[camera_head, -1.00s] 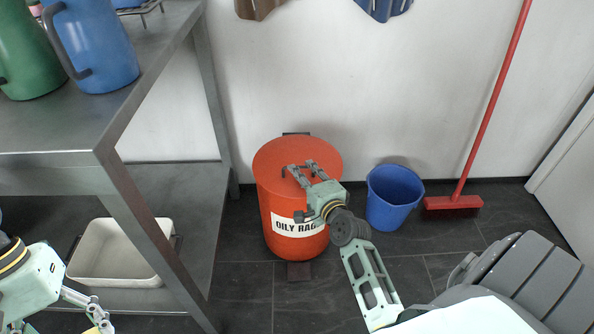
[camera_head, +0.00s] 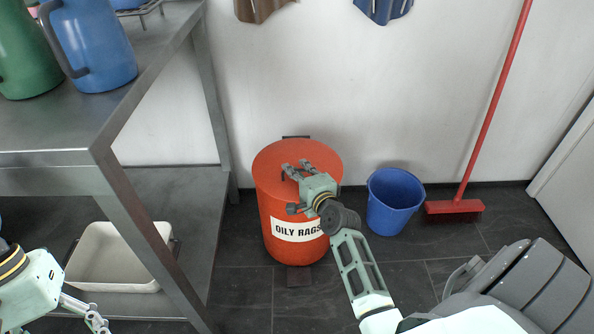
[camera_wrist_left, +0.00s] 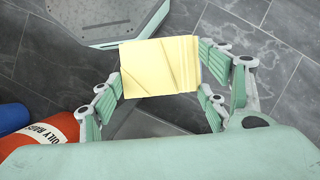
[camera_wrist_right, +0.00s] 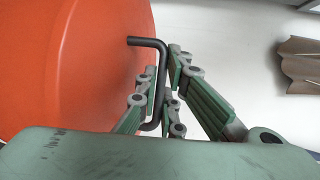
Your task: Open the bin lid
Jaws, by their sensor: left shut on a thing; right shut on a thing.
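The red bin (camera_head: 297,238) with an "OILY RAGS" label stands on the floor against the wall. Its round lid (camera_head: 265,160) lies flat on top, closed. My right gripper (camera_head: 297,168) is over the middle of the lid. In the right wrist view, my right gripper (camera_wrist_right: 163,78) is shut on the black bent lid handle (camera_wrist_right: 147,42), with the red lid to its left. My left gripper (camera_wrist_left: 160,75) is shut on a folded yellow cloth (camera_wrist_left: 158,66). In the head view, the left gripper is at the lower left, its fingertips near the bottom edge.
A blue bucket (camera_head: 393,203) stands just right of the bin. A red broom (camera_head: 455,207) leans on the wall farther right. A metal table (camera_head: 105,150) with jugs stands at left, with a white tray (camera_head: 120,289) on its lower shelf.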

